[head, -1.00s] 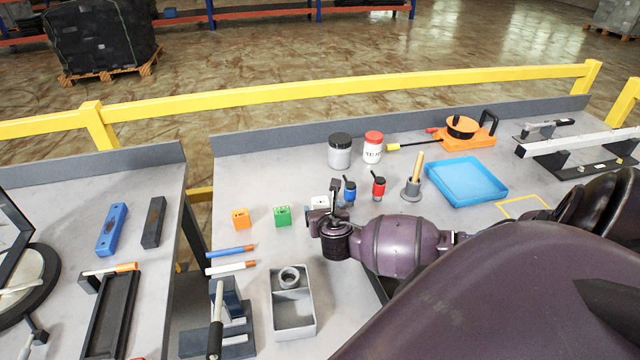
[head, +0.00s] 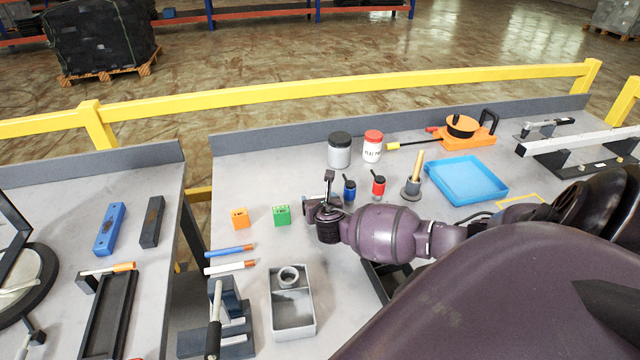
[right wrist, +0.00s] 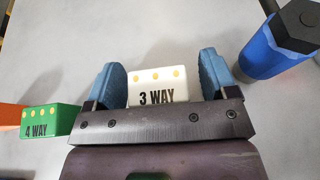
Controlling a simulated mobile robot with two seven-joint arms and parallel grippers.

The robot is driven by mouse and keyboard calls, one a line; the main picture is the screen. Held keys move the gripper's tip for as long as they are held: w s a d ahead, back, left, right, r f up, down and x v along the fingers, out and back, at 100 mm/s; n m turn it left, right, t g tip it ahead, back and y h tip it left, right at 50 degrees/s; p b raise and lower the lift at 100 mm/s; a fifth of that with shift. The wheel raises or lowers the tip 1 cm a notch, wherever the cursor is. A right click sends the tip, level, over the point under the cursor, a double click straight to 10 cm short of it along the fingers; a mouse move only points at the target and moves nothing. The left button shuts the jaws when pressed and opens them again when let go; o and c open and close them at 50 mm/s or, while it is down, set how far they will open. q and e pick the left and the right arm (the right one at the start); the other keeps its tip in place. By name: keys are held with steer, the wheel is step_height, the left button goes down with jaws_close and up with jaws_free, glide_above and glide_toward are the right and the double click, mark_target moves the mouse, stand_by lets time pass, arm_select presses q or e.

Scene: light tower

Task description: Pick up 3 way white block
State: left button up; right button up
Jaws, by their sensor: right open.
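The white block marked "3 WAY" (right wrist: 157,88) lies on the table in the right wrist view, with dots along its top. My right gripper (right wrist: 162,82) is open, with one blue finger pad on each side of the block and small gaps beside it. In the head view my right gripper (head: 326,190) is over the table right of the green block, and it hides the white block there. My left gripper is not in view.
The green "4 WAY" block (right wrist: 42,121) stands left of the gripper, beside an orange block (head: 240,218). A blue bottle (head: 349,190) and a red bottle (head: 379,184) stand close on the right. A grey tray (head: 309,300) is nearer me.

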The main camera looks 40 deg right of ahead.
steer(key=shift+c, duration=0.4)
steer(key=c, duration=1)
